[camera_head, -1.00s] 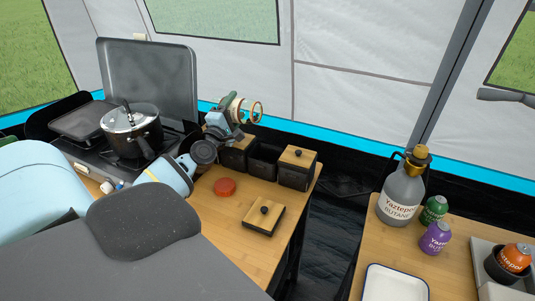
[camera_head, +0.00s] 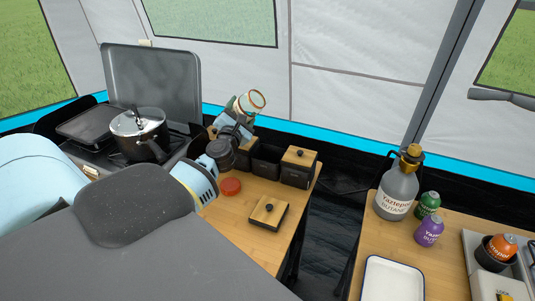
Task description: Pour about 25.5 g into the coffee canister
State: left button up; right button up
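Three dark square canisters stand in a row at the back of the wooden table. The middle canister (camera_head: 265,161) is open; the right canister (camera_head: 298,168) wears a wooden lid with a black knob. The left canister is mostly hidden behind my arm. I cannot read which one is coffee. A loose wooden lid (camera_head: 268,212) lies on the table. My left gripper (camera_head: 236,121) is shut on a clear jar (camera_head: 249,101), held above the left canister and tilted with its gold-rimmed mouth toward the upper right. Its contents are unclear. My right gripper is out of view.
A red round lid (camera_head: 230,186) lies near my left wrist. A stove with a pot (camera_head: 140,131) stands at left. Across a gap, the right table holds a butane bottle (camera_head: 396,192), small canisters and a white tray (camera_head: 393,279).

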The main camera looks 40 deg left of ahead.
pick_arm(q)
jog(key=shift+d+r+n, duration=0.15)
jog(key=shift+n, duration=0.85)
jog(key=shift+a+n+g+y, duration=0.25)
jog(key=shift+n+g, duration=0.35)
jog(key=shift+n, duration=0.5)
jog(key=n, duration=0.3)
jog(key=shift+a+f+g, duration=0.15)
jog(key=shift+f+g, duration=0.05)
jog(key=shift+g, duration=0.2)
jog(key=shift+f+n+g, duration=0.2)
jog(key=shift+n+g, duration=0.1)
jog(key=shift+n, duration=0.9)
